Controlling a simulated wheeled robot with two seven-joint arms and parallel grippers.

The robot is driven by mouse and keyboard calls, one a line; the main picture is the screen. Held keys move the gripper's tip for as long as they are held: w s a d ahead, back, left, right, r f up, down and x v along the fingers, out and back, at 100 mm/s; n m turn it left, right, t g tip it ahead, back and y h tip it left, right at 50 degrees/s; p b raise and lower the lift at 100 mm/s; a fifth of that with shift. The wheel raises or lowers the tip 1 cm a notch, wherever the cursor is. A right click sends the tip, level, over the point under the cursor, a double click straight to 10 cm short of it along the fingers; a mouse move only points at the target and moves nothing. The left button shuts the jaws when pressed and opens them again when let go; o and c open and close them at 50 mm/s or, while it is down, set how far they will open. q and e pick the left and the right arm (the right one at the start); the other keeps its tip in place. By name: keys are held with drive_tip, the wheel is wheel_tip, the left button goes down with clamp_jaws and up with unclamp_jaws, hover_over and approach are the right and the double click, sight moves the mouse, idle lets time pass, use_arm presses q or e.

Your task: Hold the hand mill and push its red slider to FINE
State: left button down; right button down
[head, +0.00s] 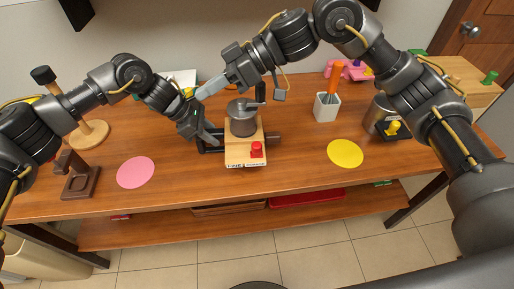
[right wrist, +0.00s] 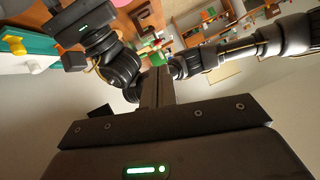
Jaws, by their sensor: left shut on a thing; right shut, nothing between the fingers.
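The hand mill (head: 243,122) stands on the table, with a grey drum and crank on a wooden base (head: 236,155) and dark bars at both sides. Its red slider (head: 257,150) is on the right part of the base front, above a label strip (head: 246,166) whose left word looks like FINE. My left gripper (head: 212,139) is shut on the mill's left dark handle; the exact grip is partly hidden. My right gripper (head: 203,93) is shut and empty, up and left of the drum, away from the slider. Its shut fingers also show in the right wrist view (right wrist: 157,88).
A pink disc (head: 136,172) and brown stand (head: 78,178) lie left of the mill. A yellow disc (head: 345,153), white utensil cup (head: 327,107) and metal pot (head: 380,115) are to the right. The table in front of the mill is clear.

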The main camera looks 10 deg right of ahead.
wheel_tip(320, 180, down, 2)
drive_tip(key=s+n+h, duration=0.1)
drive_tip(key=s+h, duration=0.1)
drive_tip(key=h, duration=0.1)
drive_tip(key=t+h, duration=0.2)
drive_tip(key=h, duration=0.8)
approach(257, 149)
drive_tip(key=w+d+f, duration=0.1)
drive_tip(key=w+d, duration=0.1)
drive_tip(key=d, duration=0.2)
drive_tip(key=shift+s+a+n, duration=0.2)
drive_tip(key=shift+s+n, duration=0.05)
drive_tip(key=shift+n, duration=0.15)
drive_tip(key=shift+f, duration=0.15)
wheel_tip(257, 149, down, 9)
drive_tip(key=shift+a, duration=0.15)
idle(0.4)
